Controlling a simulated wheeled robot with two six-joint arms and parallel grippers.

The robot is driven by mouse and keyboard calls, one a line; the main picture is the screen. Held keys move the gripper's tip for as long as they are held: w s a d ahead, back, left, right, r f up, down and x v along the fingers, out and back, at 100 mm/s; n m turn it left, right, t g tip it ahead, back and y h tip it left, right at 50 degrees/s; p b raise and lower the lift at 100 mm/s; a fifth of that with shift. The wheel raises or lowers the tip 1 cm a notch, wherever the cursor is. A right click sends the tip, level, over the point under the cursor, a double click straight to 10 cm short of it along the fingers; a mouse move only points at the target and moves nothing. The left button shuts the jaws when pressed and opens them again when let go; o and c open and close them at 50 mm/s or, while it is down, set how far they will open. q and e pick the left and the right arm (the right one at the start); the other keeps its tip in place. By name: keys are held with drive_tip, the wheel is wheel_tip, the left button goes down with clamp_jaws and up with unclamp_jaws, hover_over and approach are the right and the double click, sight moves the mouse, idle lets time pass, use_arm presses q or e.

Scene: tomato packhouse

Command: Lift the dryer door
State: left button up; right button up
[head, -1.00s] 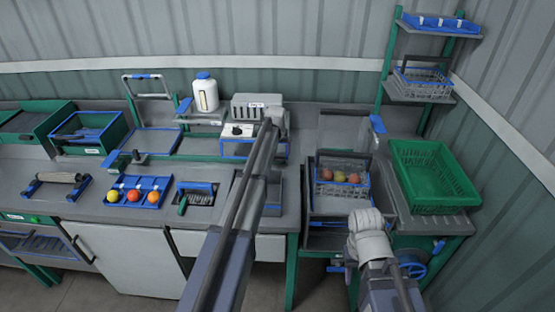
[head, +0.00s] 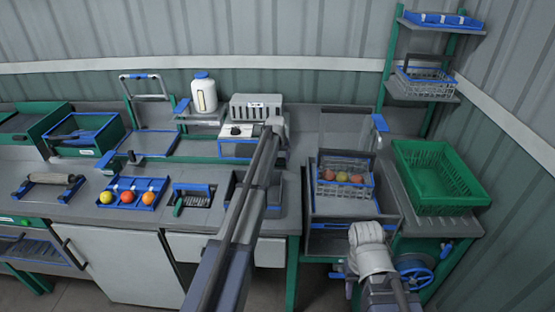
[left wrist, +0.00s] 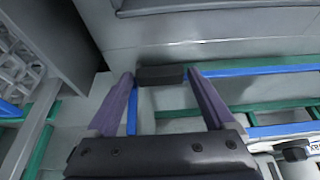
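My left arm reaches over the bench, and my left gripper (head: 277,126) is beside the grey vented box (head: 257,106), with its fingers hidden in the head view. In the left wrist view the two fingers (left wrist: 160,76) are apart. A dark block (left wrist: 160,74) shows between their tips; I cannot tell whether they touch it. A clear framed panel (head: 345,130) stands upright behind the wire basket station; I cannot tell whether it is the dryer door. My right gripper (head: 357,230) is low at the station's front, its fingers hidden.
A wire basket (head: 319,188) holds several tomatoes. A green crate (head: 437,206) stands at the right, below shelves (head: 428,95). A white box with a black knob (head: 240,130) is left of my left gripper. A blue tray (head: 136,184) holds three fruits.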

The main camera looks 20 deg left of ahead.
use_arm(q)
clamp_jaws()
idle(0.5)
